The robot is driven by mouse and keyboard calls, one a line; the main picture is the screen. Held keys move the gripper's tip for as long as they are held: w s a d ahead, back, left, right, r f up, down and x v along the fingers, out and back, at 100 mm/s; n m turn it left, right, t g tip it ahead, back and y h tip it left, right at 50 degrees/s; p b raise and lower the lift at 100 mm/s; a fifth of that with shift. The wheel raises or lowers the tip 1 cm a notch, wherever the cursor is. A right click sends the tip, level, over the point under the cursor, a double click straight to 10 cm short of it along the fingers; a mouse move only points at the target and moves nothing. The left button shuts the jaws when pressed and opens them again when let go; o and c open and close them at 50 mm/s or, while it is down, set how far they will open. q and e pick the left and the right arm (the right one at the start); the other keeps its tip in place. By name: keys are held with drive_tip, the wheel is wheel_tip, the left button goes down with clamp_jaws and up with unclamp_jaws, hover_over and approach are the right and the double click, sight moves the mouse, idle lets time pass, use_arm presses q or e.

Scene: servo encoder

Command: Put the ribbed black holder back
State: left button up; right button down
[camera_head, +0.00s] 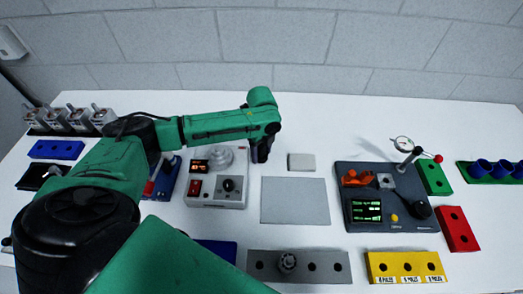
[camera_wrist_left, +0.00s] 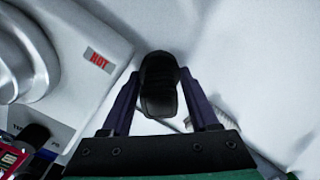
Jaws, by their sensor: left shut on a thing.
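My left gripper (camera_head: 262,150) points down over the white table, just right of the grey heater unit (camera_head: 217,187). In the left wrist view its two dark purple fingers are shut on a black rounded piece (camera_wrist_left: 160,82), which looks like the black holder. Its ribs are too dark to make out. The piece hangs between the fingers, close to the table; I cannot tell whether it touches. The heater unit, with its HOT label (camera_wrist_left: 101,59), stands beside it in the wrist view. My right gripper is not in view.
A bare grey mat (camera_head: 295,202) and a small pale block (camera_head: 301,162) lie right of the gripper. A dark test station (camera_head: 388,197) stands further right. A grey strip with holes (camera_head: 328,267) holds a metal part (camera_head: 287,262); a yellow strip (camera_head: 405,267) lies beside it.

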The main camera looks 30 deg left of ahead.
use_arm(q)
drive_tip(key=shift+w, duration=0.1)
drive_tip(key=o, duration=1.1)
drive_tip(key=shift+f, duration=0.1)
drive_tip(key=shift+r, duration=0.5)
wheel_tip(320, 180, up, 11)
drive_tip(key=b, duration=0.2)
drive_tip(key=shift+r+b, duration=0.15)
drive_tip(key=shift+b, duration=0.15)
